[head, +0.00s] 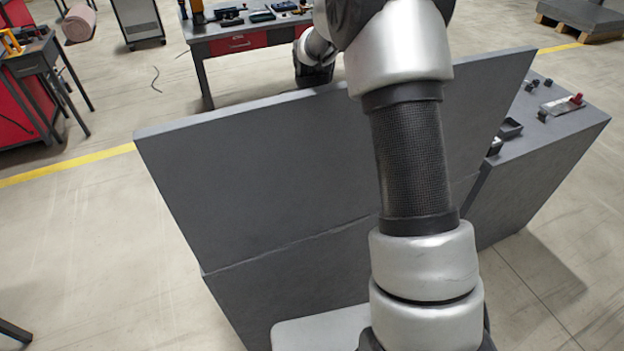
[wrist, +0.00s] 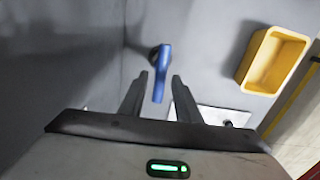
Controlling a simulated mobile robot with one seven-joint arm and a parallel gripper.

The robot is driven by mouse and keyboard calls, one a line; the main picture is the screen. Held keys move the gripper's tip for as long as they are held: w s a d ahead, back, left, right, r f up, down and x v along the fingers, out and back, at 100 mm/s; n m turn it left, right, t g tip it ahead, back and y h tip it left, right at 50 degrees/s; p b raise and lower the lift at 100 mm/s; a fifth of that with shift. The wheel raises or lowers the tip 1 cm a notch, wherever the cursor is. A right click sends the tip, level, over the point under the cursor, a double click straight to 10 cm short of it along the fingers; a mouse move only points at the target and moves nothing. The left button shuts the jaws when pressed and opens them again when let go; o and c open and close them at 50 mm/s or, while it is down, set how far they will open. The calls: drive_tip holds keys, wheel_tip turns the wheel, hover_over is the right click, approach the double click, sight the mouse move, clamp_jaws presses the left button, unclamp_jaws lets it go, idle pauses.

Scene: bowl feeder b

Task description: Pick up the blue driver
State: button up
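The blue driver (wrist: 161,75) shows in the wrist view, just beyond and between the fingertips of my gripper. Its blue part points toward my gripper, and a dark round part lies at its far end. My gripper (wrist: 158,82) is open, with a finger on each side of the driver's near end. I cannot tell how far above or below the fingers the driver lies. In the head view the driver and my gripper are hidden behind my arm and a grey panel.
A yellow bin (wrist: 243,74) stands right of the driver. A pale plate (wrist: 215,115) lies near the right finger. A grey wall (wrist: 95,60) rises close on the left. In the head view a large grey panel (head: 260,170) stands before me, with a grey bench (head: 550,140) at right.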

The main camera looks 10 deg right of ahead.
wheel_tip(320, 180, down, 3)
drive_tip(key=shift+w+f, duration=0.1)
drive_tip(key=shift+f, duration=0.05)
drive_tip(key=shift+c, duration=0.2)
clamp_jaws()
